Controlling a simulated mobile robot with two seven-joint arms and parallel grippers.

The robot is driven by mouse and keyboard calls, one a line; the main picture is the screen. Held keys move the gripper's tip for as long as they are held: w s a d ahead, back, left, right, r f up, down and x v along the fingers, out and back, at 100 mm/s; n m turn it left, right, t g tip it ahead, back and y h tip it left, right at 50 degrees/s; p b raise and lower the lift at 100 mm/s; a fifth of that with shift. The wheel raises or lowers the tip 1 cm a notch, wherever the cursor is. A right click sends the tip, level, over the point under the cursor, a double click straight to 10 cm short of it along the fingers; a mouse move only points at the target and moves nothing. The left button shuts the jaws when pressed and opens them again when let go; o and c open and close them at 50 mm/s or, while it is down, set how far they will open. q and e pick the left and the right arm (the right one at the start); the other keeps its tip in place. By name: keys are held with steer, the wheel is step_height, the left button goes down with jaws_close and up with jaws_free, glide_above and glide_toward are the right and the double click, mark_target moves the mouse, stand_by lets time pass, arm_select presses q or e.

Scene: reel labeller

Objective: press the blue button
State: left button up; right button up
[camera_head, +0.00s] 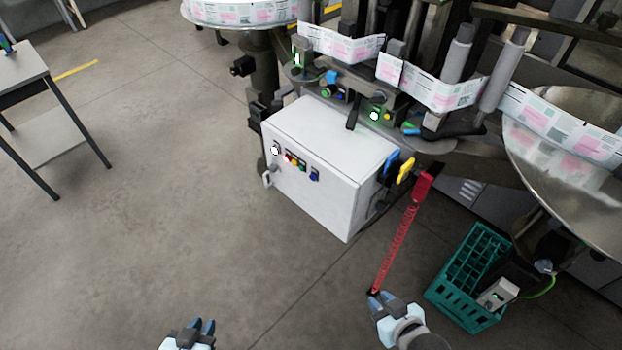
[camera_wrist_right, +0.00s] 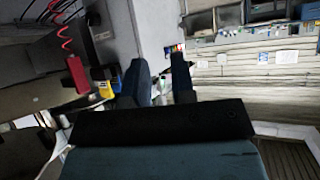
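A white control box (camera_head: 315,150) stands on the floor under the machine. Its front panel carries a row of small controls, with a blue button (camera_head: 314,174) at the right end. My left gripper (camera_head: 202,323) is low in the head view, well in front of the box, empty, with a narrow gap between its fingers. My right gripper (camera_head: 379,296) is at the lower right, also apart from the box. The right wrist view shows its two fingers (camera_wrist_right: 162,82) apart with nothing between them. The blue button cannot be made out there.
A red block (camera_head: 424,185) with a red coiled hose (camera_head: 397,245) hangs right of the box, close to my right gripper. A green crate (camera_head: 470,275) stands at the lower right. A table (camera_head: 30,70) is at the left. The floor before the box is clear.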

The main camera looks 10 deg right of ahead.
jaws_close()
stand_by(1.4)
